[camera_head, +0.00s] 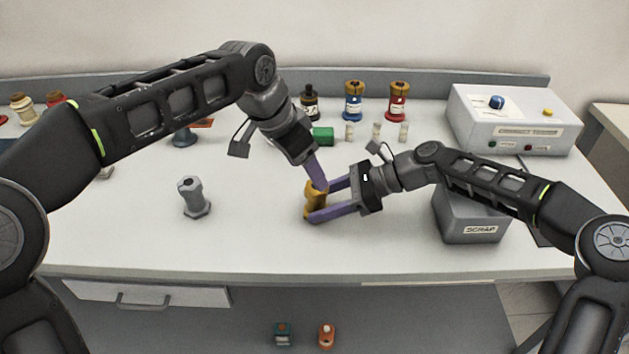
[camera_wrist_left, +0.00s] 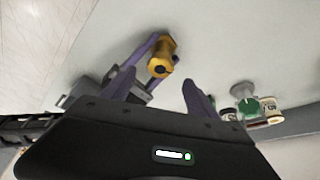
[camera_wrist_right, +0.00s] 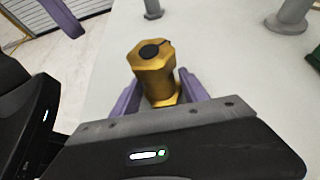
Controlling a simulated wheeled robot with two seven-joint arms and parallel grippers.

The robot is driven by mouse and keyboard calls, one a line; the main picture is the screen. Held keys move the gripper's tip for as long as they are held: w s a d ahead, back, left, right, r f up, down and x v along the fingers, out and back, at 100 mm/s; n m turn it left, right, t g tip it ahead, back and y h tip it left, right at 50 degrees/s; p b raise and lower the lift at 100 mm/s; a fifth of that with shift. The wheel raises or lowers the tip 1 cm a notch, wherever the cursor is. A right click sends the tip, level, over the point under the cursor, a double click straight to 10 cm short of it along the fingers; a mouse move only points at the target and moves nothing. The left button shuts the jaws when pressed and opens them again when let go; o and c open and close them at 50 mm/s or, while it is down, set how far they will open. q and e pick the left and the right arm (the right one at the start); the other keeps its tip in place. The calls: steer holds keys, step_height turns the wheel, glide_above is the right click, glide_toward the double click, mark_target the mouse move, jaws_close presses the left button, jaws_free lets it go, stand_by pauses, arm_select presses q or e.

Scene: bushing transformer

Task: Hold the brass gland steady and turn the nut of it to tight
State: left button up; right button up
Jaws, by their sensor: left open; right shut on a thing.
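The brass gland (camera_head: 312,203) stands upright on the bench near its middle. In the right wrist view its hex nut (camera_wrist_right: 151,58) is at the top, with a dark round opening. My right gripper (camera_head: 318,201) reaches in from the right and is shut on the gland's body, one finger on each side. My left gripper (camera_head: 318,178) points down from above and is open, close over the gland's top. In the left wrist view the gland (camera_wrist_left: 160,60) is ahead of the open fingers, not between them. One left finger (camera_wrist_right: 64,16) shows at the right wrist view's upper left.
A grey hex-based post (camera_head: 194,198) stands to the left. A grey SCRAP bin (camera_head: 471,222) is beneath my right arm. A white control box (camera_head: 515,120), several bottles, including a blue one (camera_head: 353,101), and a green part (camera_head: 323,136) are at the back. The front bench is clear.

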arm_select(q)
steer(key=x, duration=0.6)
arm_select(e)
steer(key=shift+f, duration=0.15)
arm_select(q)
steer(key=shift+r, duration=0.1)
steer(key=shift+c, duration=0.6)
steer(key=c, duration=1.3)
steer(key=shift+o, duration=0.2)
steer(key=shift+m, duration=0.3)
steer(key=m, duration=0.2)
steer(key=m+g, duration=0.1)
steer(key=m, duration=0.1)
steer(key=shift+w+g+h, duration=0.1)
steer(key=shift+g+h, duration=0.2)
steer(key=shift+h, duration=0.1)
arm_select(e)
steer(key=shift+d, duration=0.1)
